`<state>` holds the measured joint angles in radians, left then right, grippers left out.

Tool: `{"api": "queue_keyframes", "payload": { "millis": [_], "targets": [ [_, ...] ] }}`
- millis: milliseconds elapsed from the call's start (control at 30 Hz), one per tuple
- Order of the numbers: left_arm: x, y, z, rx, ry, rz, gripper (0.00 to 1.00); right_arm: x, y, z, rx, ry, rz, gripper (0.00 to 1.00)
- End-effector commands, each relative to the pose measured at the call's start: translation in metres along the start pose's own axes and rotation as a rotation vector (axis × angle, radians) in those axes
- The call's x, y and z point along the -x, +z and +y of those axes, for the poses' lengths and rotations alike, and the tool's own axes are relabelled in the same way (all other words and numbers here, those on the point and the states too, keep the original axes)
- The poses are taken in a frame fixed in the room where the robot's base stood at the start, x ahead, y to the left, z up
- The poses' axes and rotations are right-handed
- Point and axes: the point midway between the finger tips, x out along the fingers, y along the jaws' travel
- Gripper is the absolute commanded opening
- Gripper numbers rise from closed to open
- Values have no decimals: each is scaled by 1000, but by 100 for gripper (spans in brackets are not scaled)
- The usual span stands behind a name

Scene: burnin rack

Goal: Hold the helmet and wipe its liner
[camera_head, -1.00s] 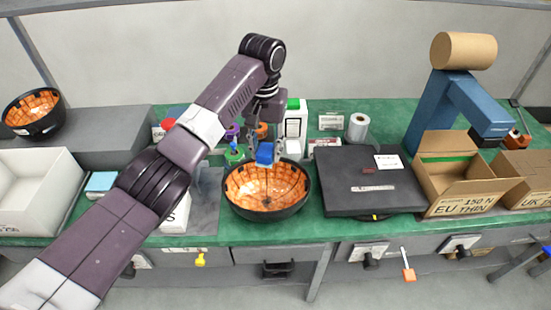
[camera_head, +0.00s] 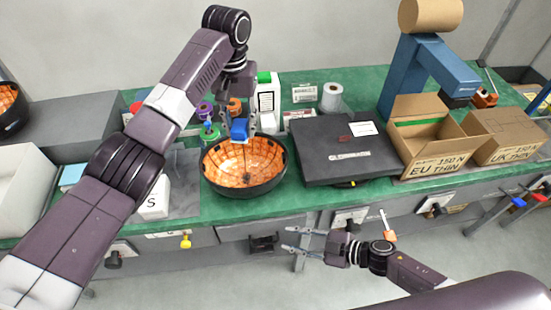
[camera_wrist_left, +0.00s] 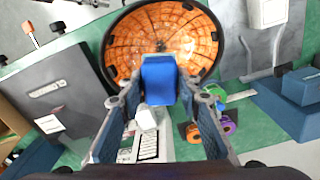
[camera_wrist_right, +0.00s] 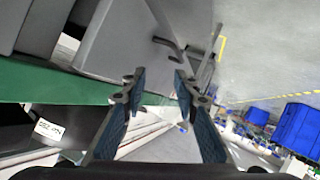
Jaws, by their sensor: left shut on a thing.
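The helmet (camera_head: 244,186) lies as a dark bowl with its orange, black-lined liner facing up, on the green bench top; it also shows in the left wrist view (camera_wrist_left: 213,12). My left gripper (camera_head: 238,138) is shut on a blue block-like wiper (camera_head: 240,129), seen large between the fingers in the left wrist view (camera_wrist_left: 159,80). The wiper is over the back part of the liner; I cannot tell whether it touches. My right gripper (camera_head: 297,241) is open and empty, in front of and below the bench edge, right of the helmet. Its spread fingers show in the right wrist view (camera_wrist_right: 158,92).
A black flat case (camera_head: 340,155) lies right of the helmet, with open cardboard boxes (camera_head: 424,150) beyond it. Coloured spools (camera_head: 207,112) and a white bottle-like box (camera_head: 268,98) stand behind it. A second helmet (camera_head: 10,108) sits at far left. Handles (camera_head: 265,243) stick out below the bench edge.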

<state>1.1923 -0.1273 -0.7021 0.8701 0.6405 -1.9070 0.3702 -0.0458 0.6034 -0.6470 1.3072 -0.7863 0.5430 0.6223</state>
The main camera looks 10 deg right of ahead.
Motion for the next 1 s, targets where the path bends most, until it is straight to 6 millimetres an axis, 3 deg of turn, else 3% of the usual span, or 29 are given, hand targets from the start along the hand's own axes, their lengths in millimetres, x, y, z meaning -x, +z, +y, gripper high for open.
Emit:
{"api": "queue_keyframes", "payload": {
  "millis": [33,200,300,400,567,667,1000],
  "targets": [
    [0,0,0,0,0,0,12,-14,-32,8,37,-42,71,28],
    [0,0,0,0,0,0,12,-41,-126,10,159,-252,246,28],
    [0,0,0,0,0,0,12,-46,-165,6,243,-400,284,28],
    [0,0,0,0,0,0,12,-46,-190,3,332,-546,266,28],
    [0,0,0,0,0,0,12,-39,-207,11,473,-743,123,28],
    [0,0,0,0,0,0,12,-31,-208,31,553,-819,-31,28],
    [0,0,0,0,0,0,12,8,-218,136,679,-764,-626,28]
  ]
}}
